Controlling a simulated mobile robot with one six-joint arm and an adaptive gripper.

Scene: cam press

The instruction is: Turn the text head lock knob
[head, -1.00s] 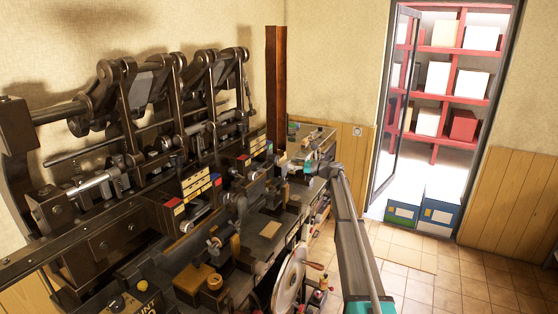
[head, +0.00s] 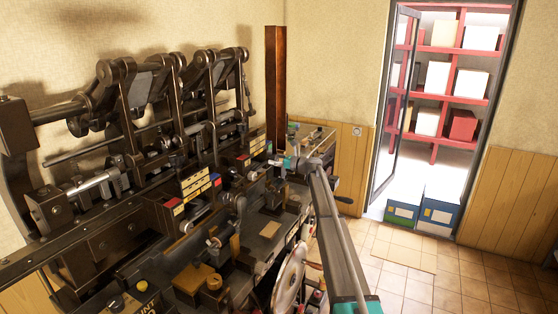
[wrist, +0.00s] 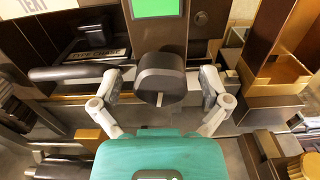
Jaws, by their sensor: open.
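A dark rounded knob (wrist: 160,76) with a pale mark on its lower front is in the middle of the wrist view, below a green panel. It looks like the text head lock knob. My gripper (wrist: 160,90) is open, with one grey finger on each side of the knob. Gaps show between the fingers and the knob, and I cannot tell how deep the fingers reach. In the head view my gripper (head: 277,162) is small at the far end of the machine, and the knob cannot be made out there.
A green panel (wrist: 157,8) sits just above the knob. A dark horizontal bar (wrist: 75,73) lies left of the fingers. Brass-coloured blocks (wrist: 275,75) stand close on the right. The dark machine (head: 120,230) fills the left of the head view; tiled floor (head: 430,270) is clear at right.

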